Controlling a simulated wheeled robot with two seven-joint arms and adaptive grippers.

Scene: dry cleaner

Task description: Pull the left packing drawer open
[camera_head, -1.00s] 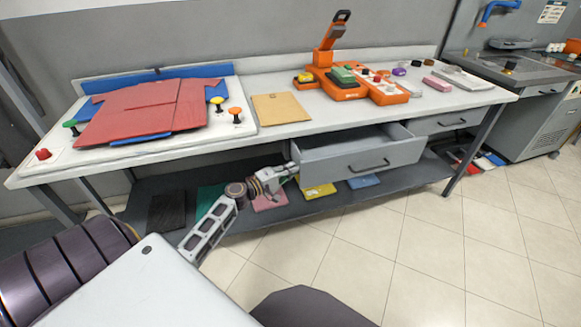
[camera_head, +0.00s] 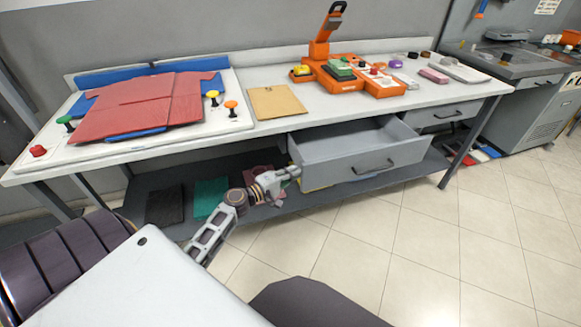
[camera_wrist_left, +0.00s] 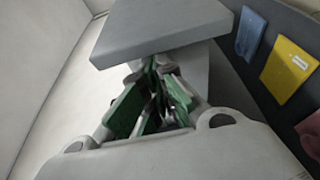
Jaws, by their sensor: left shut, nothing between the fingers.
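The left packing drawer (camera_head: 350,168) stands pulled out from under the worktable, its empty-looking inside visible from above. Its dark handle (camera_head: 373,168) is on the front panel. My left gripper (camera_head: 294,172) is at the left end of the drawer front, away from the handle. In the left wrist view the gripper (camera_wrist_left: 153,85) is shut with its green pads together and nothing held. Its tips are close to the edge of the grey drawer front (camera_wrist_left: 150,30); I cannot tell whether they touch. My right gripper is out of view.
The right drawer (camera_head: 445,115) is shut. A low shelf (camera_head: 400,175) below holds coloured packets. The tiled floor (camera_head: 420,240) in front is clear.

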